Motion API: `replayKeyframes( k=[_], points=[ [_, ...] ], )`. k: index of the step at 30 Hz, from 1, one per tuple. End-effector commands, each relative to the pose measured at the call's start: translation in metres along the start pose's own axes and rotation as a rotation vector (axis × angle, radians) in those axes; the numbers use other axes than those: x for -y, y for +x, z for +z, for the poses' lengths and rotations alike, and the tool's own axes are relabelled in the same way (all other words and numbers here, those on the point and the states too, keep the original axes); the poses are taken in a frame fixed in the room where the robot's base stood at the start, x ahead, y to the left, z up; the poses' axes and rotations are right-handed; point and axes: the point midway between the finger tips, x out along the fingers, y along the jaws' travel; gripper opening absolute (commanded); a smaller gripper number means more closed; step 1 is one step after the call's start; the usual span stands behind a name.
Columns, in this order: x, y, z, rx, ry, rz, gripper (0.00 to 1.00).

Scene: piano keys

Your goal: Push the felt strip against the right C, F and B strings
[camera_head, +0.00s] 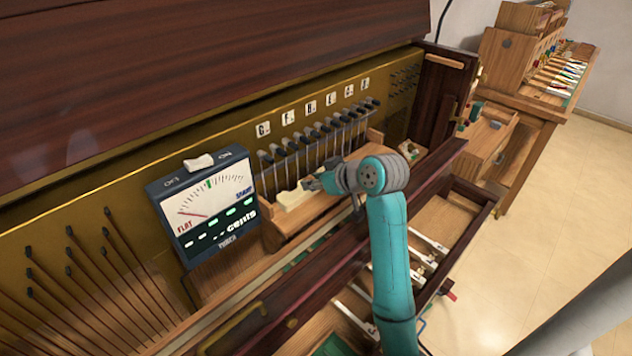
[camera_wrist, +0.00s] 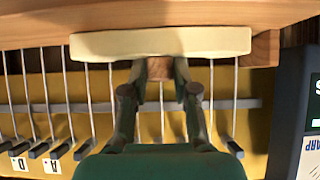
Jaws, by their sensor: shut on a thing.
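The cream felt strip (camera_wrist: 160,43) lies across the wooden rail in the wrist view, with a small wooden block (camera_wrist: 160,68) at its middle. My gripper (camera_wrist: 160,77) is shut on this block. In the head view the strip (camera_head: 295,197) shows beside my gripper (camera_head: 318,183), at the foot of the row of strings. The strings (camera_wrist: 88,105) run past the strip towards their tuning pins (camera_wrist: 85,148). I cannot tell whether the felt touches them. White letter labels (camera_head: 287,117) stand above the strings; in the wrist view only two labels (camera_wrist: 53,167) show.
A tuning meter (camera_head: 208,203) stands close on the left of the strings; its edge (camera_wrist: 305,110) shows at the right in the wrist view. A dark rail (camera_head: 335,262) crosses below my arm. A wooden workbench (camera_head: 540,85) with tools stands at the back right.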

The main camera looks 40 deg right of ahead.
Motion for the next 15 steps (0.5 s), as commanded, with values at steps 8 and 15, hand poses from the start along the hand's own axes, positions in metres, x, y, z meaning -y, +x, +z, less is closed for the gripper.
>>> replayKeyframes(
  k=[8,15],
  points=[
    [-0.0002,0.0040,-0.0028,0.000,0.000,0.000,0.06],
    [-0.0003,0.0073,-0.0052,0.001,0.000,0.000,0.06]
  ],
)
